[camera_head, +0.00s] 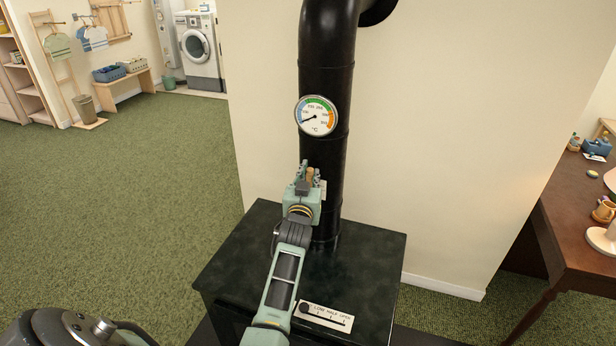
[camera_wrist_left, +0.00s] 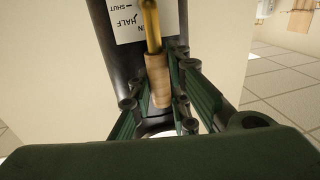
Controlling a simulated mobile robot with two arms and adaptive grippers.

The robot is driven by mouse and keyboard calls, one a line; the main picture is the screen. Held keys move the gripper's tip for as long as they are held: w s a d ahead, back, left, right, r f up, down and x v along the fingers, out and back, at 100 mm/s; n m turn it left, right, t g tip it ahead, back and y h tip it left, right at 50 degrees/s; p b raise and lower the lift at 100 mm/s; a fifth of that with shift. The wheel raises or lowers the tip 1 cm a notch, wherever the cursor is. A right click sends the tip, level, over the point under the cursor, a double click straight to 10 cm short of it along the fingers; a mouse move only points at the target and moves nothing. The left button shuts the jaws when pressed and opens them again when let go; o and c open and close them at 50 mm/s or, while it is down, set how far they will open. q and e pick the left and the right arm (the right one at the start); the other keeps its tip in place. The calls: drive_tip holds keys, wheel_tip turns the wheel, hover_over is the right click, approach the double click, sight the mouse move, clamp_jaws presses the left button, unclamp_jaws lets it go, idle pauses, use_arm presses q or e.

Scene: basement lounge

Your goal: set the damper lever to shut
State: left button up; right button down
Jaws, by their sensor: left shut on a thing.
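The damper lever is a brass rod (camera_wrist_left: 151,28) with a wooden handle (camera_wrist_left: 158,78). It sits on the black stovepipe (camera_head: 325,160), below a round dial. My left gripper (camera_head: 309,179) is shut on the wooden handle, with its fingers on both sides of it in the left wrist view. In the head view the gripper hides most of the lever and plate. My right gripper is not in view.
The dial thermometer (camera_head: 316,116) is on the pipe above the gripper. Below is the dark stove top (camera_head: 365,248), with another marked plate (camera_head: 325,317) with a black knob at its front. A brown desk (camera_head: 570,215) stands at right. Green carpet at left is open.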

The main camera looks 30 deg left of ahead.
use_arm(q)
clamp_jaws()
drive_tip(key=shift+f, duration=0.1)
drive_tip(key=shift+d+f+m+b, duration=0.1)
drive_tip(key=shift+d+m+b, duration=0.25)
drive_tip(key=shift+b, duration=0.2)
drive_tip(key=w+d+f+m+t+h+b, duration=0.1)
drive_tip(key=d+f+m+b, duration=0.2)
drive_tip(key=m+b, duration=0.4)
drive_tip(key=d+f+m+t+h+b, duration=0.1)
drive_tip(key=d+f+m+t+b, duration=0.1)
drive_tip(key=m+b, duration=0.5)
drive_tip(key=shift+w+d+f+m+h, duration=0.35)
drive_tip(key=shift+d+f+m, duration=0.4)
drive_tip(key=shift+m, duration=2.1)
drive_tip(key=shift+a+f, duration=0.1)
